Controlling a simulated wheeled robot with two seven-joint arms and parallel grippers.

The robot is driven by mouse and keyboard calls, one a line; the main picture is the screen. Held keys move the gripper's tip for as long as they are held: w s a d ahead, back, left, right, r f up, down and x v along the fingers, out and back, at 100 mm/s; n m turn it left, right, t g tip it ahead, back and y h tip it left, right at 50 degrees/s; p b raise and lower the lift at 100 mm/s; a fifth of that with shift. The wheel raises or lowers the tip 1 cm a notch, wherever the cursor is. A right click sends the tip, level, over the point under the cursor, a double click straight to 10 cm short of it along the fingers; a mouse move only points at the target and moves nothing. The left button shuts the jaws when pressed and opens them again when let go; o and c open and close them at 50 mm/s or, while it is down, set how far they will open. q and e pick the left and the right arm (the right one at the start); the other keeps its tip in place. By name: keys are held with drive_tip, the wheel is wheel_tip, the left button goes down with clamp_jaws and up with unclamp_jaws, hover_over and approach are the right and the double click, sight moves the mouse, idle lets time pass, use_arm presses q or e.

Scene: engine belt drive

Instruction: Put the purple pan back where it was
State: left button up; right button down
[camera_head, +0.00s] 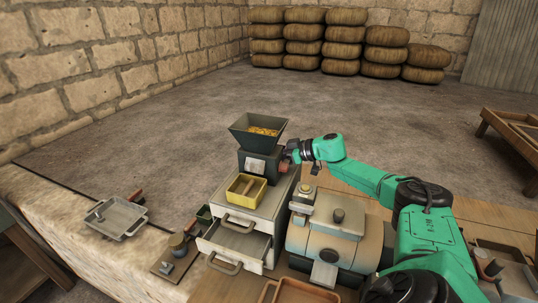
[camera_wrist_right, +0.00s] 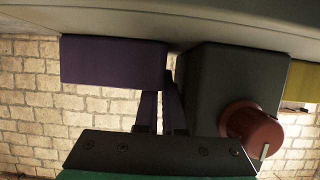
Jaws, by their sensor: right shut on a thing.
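The purple pan (camera_wrist_right: 113,60) shows in the right wrist view as a dark purple block against the light surface along the top of the picture. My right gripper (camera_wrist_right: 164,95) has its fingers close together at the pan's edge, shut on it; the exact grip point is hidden. A dark grey housing with a red knob (camera_wrist_right: 250,130) is just beside the fingers. In the head view my right gripper (camera_head: 290,154) is at the right side of the dark hopper machine (camera_head: 256,135). I cannot make out the pan there. My left gripper is not in view.
The machine and a yellow tray (camera_head: 245,188) stand on a cabinet with an open drawer (camera_head: 235,240). A rounded metal machine (camera_head: 338,235) stands close to the right. A grey pan (camera_head: 117,217) lies on the stone ledge at left.

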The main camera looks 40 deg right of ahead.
drive_tip(key=c, duration=1.3)
unclamp_jaws()
drive_tip(key=shift+s+d, duration=0.15)
drive_tip(key=shift+s, duration=0.05)
drive_tip(key=b+v, duration=0.3)
drive_tip(key=v, duration=0.2)
drive_tip(key=shift+s+d+r, duration=0.1)
drive_tip(key=shift+s, duration=0.25)
drive_tip(key=b+v, duration=0.1)
drive_tip(key=v, duration=0.2)
drive_tip(key=b+v, duration=0.1)
drive_tip(key=v, duration=0.2)
drive_tip(key=shift+w+r, duration=0.1)
drive_tip(key=shift+r, duration=0.15)
drive_tip(key=shift+f, duration=0.1)
